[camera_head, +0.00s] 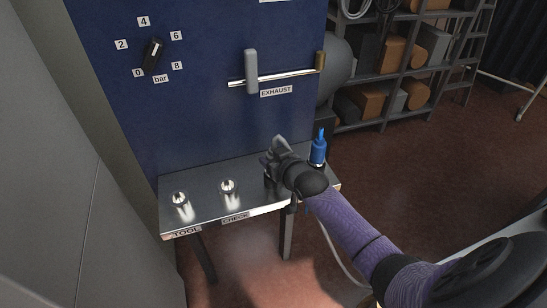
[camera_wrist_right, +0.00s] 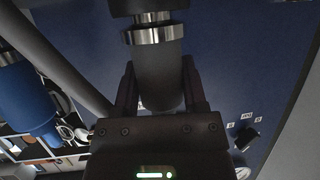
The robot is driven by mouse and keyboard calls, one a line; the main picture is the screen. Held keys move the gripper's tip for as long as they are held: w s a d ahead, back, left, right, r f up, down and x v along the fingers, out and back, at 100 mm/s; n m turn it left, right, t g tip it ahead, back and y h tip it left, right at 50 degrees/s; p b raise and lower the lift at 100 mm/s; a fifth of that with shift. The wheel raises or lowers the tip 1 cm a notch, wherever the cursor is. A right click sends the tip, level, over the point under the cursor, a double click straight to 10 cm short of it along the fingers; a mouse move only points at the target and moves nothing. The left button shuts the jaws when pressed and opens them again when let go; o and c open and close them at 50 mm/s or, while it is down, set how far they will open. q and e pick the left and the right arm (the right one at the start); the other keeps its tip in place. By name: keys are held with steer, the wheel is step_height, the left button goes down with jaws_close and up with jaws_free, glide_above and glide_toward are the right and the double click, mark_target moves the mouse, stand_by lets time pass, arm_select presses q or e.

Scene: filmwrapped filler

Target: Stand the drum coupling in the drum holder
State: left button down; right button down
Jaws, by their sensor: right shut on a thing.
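My right gripper (camera_head: 276,152) is over the right part of the metal shelf. In the right wrist view its fingers (camera_wrist_right: 160,88) are shut on a grey cylinder with bright metal rings, which I take to be the drum coupling (camera_wrist_right: 158,70). A dark block lies at the ringed end, at the picture's top edge. I cannot tell whether it is part of the coupling or a holder. The gripper and wrist hide the shelf spot below, and no holder labelled drum is readable. My left gripper is not in view.
The shelf (camera_head: 205,210) carries two metal holders near the TOOL (camera_head: 187,232) and CHECK (camera_head: 235,217) labels. A blue fitting (camera_head: 318,150) stands close right of my gripper. The blue panel (camera_head: 205,110) with the EXHAUST lever (camera_head: 251,72) rises behind. Storage racks stand at the right.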

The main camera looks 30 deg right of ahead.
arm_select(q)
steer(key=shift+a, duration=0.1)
arm_select(e)
steer(key=shift+f, duration=0.1)
